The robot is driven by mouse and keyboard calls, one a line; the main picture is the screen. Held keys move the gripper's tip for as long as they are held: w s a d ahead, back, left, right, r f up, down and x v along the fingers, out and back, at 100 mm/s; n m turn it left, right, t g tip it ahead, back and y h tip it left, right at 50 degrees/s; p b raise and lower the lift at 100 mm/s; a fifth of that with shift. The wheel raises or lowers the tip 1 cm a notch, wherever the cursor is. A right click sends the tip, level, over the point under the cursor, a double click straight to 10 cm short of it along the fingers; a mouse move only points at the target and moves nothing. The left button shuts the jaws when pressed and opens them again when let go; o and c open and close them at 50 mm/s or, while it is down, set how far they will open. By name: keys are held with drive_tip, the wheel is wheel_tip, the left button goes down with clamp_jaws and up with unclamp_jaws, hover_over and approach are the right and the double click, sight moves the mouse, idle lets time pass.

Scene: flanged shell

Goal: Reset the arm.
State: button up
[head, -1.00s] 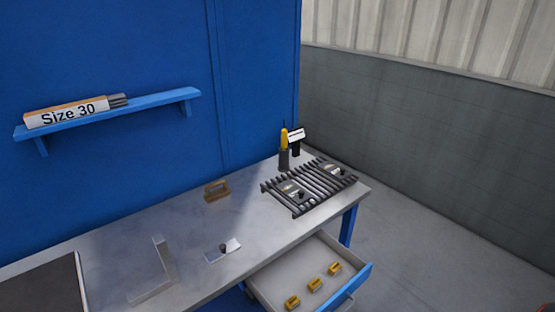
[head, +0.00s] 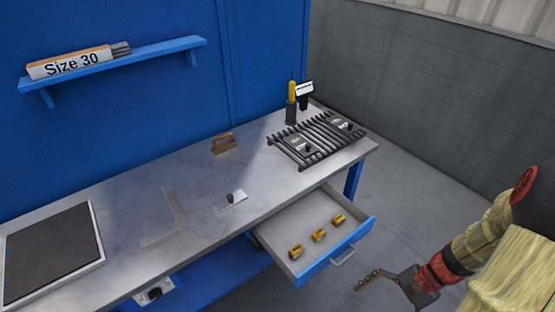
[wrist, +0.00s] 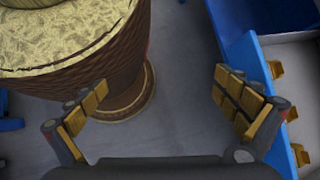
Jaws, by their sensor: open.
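My gripper (head: 385,284) is low at the right in the head view, in front of the workbench and right of the open drawer, clear of both. In the wrist view my gripper (wrist: 160,84) has its two padded fingers spread wide, with nothing between them but the floor below. My arm comes in from the right edge of the head view. The open drawer (head: 274,238) holds a few brass-coloured blocks (head: 319,235). The drawer's blue edge (wrist: 262,65) and some blocks (wrist: 276,70) show at the right of the wrist view.
The workbench (head: 130,205) carries a dark framed panel (head: 53,252), a metal angle (head: 174,217), a small plate with a knob (head: 231,201), a brown block (head: 223,143), a slatted rack (head: 318,140) and a yellow-handled tool (head: 292,92). A blue shelf (head: 150,58) hangs above. The floor (head: 415,205) at right is clear.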

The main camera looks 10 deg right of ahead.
drive_tip(key=w+a+r+n+t+h, duration=0.1)
drive_tip(key=w+r+n+h, duration=0.1)
drive_tip(key=r+n+h, duration=0.45)
drive_tip(key=w+a+r+n+t+h, duration=0.1)
drive_tip(key=w+a+r+n+h, duration=0.15)
drive_tip(key=r, duration=0.75)
drive_tip(key=w+a+r+n+t+y, duration=0.1)
drive_tip(key=a+r+n+t, duration=0.3)
drive_tip(key=a+r, duration=0.5)
drive_tip(key=shift+w+a+r+n, duration=0.15)
drive_tip(key=shift+a+r+n, duration=0.05)
drive_tip(key=shift+r+n, duration=0.45)
drive_tip(key=shift+f, duration=0.1)
